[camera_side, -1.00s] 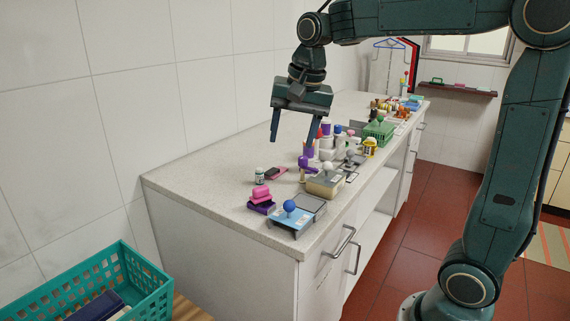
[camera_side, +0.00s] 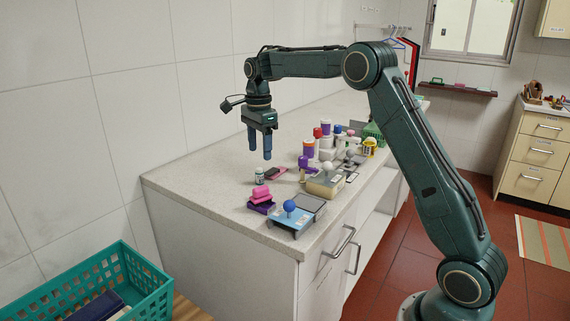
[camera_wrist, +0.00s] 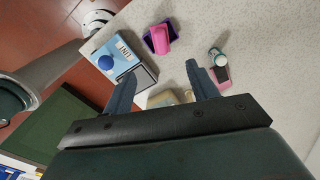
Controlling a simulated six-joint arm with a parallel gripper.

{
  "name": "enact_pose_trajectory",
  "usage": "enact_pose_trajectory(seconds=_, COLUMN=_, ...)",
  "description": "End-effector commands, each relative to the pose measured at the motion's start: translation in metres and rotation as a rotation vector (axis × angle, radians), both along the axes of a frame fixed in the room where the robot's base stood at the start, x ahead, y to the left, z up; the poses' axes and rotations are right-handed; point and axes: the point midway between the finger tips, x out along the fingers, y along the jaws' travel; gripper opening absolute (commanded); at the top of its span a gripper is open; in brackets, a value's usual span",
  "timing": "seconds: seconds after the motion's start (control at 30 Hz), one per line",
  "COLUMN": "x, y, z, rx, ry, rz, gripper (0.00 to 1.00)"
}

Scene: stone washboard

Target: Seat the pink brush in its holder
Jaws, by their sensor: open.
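A pink brush-like piece (camera_side: 261,193) sits on a dark purple base (camera_side: 262,207) near the left front of the counter. In the wrist view the pink piece (camera_wrist: 160,40) lies over the purple base (camera_wrist: 148,43), off-centre, with purple showing along its edges. I cannot tell whether it is fully seated. A flat pink and dark piece (camera_side: 276,173) lies behind it, and also shows in the wrist view (camera_wrist: 222,80). My gripper (camera_side: 260,155) is open and empty, pointing down above the counter. Its fingers (camera_wrist: 161,72) point toward the pink piece in the wrist view.
A small white-and-green bottle (camera_side: 259,175) stands behind the pink piece. A blue box with a blue knob (camera_side: 290,215) and a cream box (camera_side: 325,185) stand to the right. Several bottles crowd farther back. A teal basket (camera_side: 90,290) is at lower left. The counter's left side is clear.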

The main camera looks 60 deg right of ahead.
Motion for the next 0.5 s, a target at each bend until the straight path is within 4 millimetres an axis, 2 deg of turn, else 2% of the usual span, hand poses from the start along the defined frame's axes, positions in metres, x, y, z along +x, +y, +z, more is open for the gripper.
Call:
enact_pose_trajectory(seconds=0.37, x=0.005, y=-0.005, z=-0.009, rx=0.003, ry=0.011, rz=-0.042, gripper=0.58)
enact_pose_trajectory(seconds=0.5, x=0.005, y=-0.004, z=-0.018, rx=0.004, ry=0.012, rz=-0.041, gripper=0.58)
